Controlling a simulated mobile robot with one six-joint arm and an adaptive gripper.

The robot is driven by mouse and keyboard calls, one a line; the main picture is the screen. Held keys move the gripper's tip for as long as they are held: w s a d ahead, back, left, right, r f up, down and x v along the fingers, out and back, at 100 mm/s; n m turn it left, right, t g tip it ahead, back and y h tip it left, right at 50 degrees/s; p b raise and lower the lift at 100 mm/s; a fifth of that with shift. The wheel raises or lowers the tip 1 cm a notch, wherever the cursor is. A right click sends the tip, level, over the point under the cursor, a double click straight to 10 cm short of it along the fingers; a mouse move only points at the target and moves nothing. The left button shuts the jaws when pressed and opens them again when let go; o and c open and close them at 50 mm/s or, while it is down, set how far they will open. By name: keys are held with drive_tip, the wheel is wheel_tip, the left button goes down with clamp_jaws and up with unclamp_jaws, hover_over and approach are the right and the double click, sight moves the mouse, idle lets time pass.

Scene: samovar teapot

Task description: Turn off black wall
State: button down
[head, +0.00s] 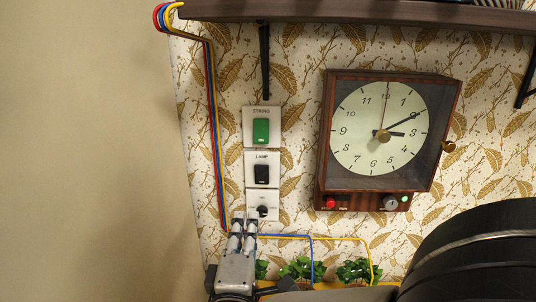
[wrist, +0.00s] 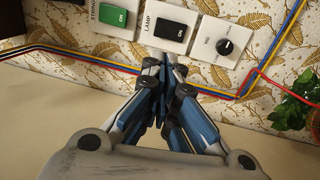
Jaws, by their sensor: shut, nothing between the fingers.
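The black wall switch (head: 262,173) sits in a white plate labelled LAMP, the middle of three stacked plates in the head view. My gripper (head: 244,222) is shut and empty, just below the plates and near the lowest one in the head view. In the wrist view my gripper's fingertips (wrist: 165,62) point up toward the LAMP plate's edge. Whether they touch the wall or plate I cannot tell.
A green switch (head: 261,131) labelled STRING is above the black one; a plate with a black knob (head: 263,211) is below. Coloured cables (head: 213,130) run along the left. A clock (head: 383,130) hangs right, under a dark shelf (head: 360,11). Green plants (head: 302,268) stand below.

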drive_tip(key=b, duration=0.1)
approach(254, 167)
drive_tip(key=w, duration=0.5)
drive_tip(key=shift+w+d+r, duration=0.15)
drive_tip(key=shift+r, duration=0.15)
drive_tip(key=shift+r, duration=0.15)
drive_tip(key=p, duration=0.3)
drive_tip(key=shift+w+r+g, duration=0.3)
drive_tip(key=shift+r, duration=0.05)
drive_tip(key=shift+f+p, duration=0.1)
drive_tip(key=shift+p, duration=0.2)
drive_tip(key=shift+f, duration=0.2)
drive_tip(key=shift+w, duration=0.1)
